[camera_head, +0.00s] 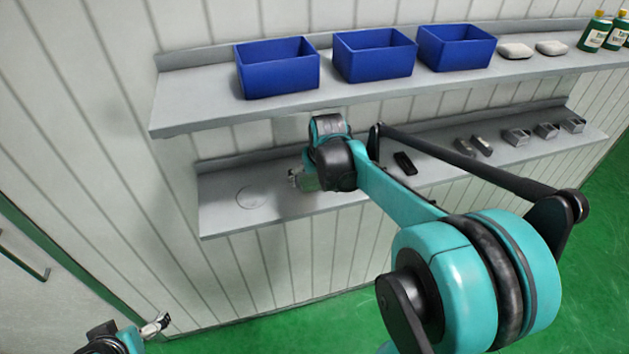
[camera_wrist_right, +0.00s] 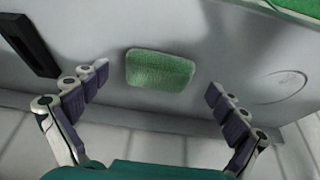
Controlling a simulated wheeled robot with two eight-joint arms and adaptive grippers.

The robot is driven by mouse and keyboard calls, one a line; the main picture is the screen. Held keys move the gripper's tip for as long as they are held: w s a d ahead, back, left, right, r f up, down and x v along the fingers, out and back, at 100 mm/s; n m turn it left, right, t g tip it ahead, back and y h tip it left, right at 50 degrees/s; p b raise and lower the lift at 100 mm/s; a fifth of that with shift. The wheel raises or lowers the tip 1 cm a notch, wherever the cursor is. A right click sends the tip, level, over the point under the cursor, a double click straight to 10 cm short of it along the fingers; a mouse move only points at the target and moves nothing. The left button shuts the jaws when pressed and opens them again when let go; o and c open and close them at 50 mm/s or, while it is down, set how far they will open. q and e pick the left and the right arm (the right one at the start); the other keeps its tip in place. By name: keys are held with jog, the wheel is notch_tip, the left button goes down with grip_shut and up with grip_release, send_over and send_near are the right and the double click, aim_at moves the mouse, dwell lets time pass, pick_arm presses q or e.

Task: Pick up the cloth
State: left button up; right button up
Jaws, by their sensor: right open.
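A small green cloth (camera_wrist_right: 160,70) with rounded corners lies flat on the grey lower shelf (camera_head: 225,215). In the wrist view it sits in the gap between the spread fingers of my right gripper (camera_wrist_right: 156,84), a little beyond the tips, and no finger touches it. My right gripper (camera_head: 296,178) is open and empty; in the head view it is over the left part of the lower shelf, and the wrist largely hides the cloth there. My left gripper (camera_head: 155,326) is low at the bottom left, away from the shelves; its jaw opening is too small to judge.
The upper shelf (camera_head: 190,112) overhangs, carrying three blue bins (camera_head: 278,78), two pale pads (camera_head: 515,51) and green bottles (camera_head: 594,32). A black item (camera_head: 405,163) and several small metal parts (camera_head: 516,137) lie right on the lower shelf. Its left end is bare except a round outline (camera_head: 250,197).

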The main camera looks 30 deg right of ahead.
jog(key=shift+f, duration=0.4)
jog(key=shift+s, duration=0.1)
jog(key=shift+c, duration=0.6)
jog(key=c, duration=1)
jog(key=shift+r, duration=0.1)
